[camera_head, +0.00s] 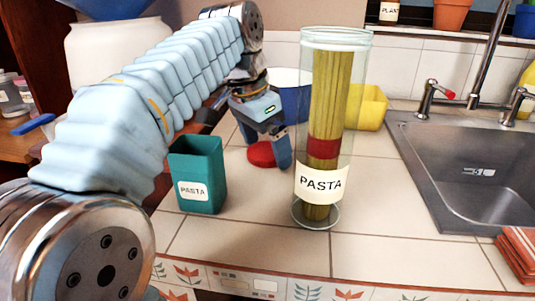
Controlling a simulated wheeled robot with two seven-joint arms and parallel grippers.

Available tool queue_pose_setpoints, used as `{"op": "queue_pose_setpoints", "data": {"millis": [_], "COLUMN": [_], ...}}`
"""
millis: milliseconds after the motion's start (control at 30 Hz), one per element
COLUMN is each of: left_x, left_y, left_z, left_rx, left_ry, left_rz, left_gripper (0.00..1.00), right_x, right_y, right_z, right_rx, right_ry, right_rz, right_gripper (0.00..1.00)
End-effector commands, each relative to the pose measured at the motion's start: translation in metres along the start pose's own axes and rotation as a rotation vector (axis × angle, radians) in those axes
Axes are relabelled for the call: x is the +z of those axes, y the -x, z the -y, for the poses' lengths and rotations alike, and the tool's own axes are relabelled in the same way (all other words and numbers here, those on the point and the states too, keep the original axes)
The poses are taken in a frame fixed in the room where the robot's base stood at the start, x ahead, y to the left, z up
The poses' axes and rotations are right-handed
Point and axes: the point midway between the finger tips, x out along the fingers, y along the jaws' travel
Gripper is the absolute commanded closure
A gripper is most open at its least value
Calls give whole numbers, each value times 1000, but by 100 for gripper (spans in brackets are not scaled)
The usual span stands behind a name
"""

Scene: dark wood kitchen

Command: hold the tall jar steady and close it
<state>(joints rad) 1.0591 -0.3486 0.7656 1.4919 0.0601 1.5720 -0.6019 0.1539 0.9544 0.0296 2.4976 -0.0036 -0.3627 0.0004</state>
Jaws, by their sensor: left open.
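The tall jar (336,120) is clear glass and stands upright on the tiled counter. It holds long pasta with a red band around it and carries a PASTA label. No lid shows on its top. A flat round red object (262,154), which looks like a lid, lies on the counter left of the jar, partly hidden by my gripper. My left gripper (262,137) is open, just left of the jar and above the red object. One finger points down beside the jar; the other is mostly hidden. I cannot tell if it touches the jar. My right gripper is not in view.
A teal box (199,175) labelled PASTA stands left of the jar. A blue and white container (291,95) and a yellow container (368,107) stand behind it. The sink (470,165) is at right, with an orange cloth (518,252) at its front. The counter before the jar is clear.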

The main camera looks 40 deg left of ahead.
Motion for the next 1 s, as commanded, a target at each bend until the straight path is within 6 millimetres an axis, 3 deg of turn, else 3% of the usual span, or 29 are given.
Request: {"op": "queue_pose_setpoints", "data": {"millis": [267, 500, 600, 1000], "left_x": [0, 0, 0, -3], "left_y": [0, 1, 1, 11], "left_z": [0, 0, 0, 0], "left_rx": [0, 0, 0, 1], "left_ry": [0, 0, 0, -1], "left_rz": [0, 0, 0, -1], "left_gripper": [0, 37, 48, 48], "right_x": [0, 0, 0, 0], "right_y": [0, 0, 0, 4], "right_z": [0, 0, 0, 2], "right_rx": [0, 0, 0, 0], "right_ry": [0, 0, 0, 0], "right_rz": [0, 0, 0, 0], "right_gripper": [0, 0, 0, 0]}}
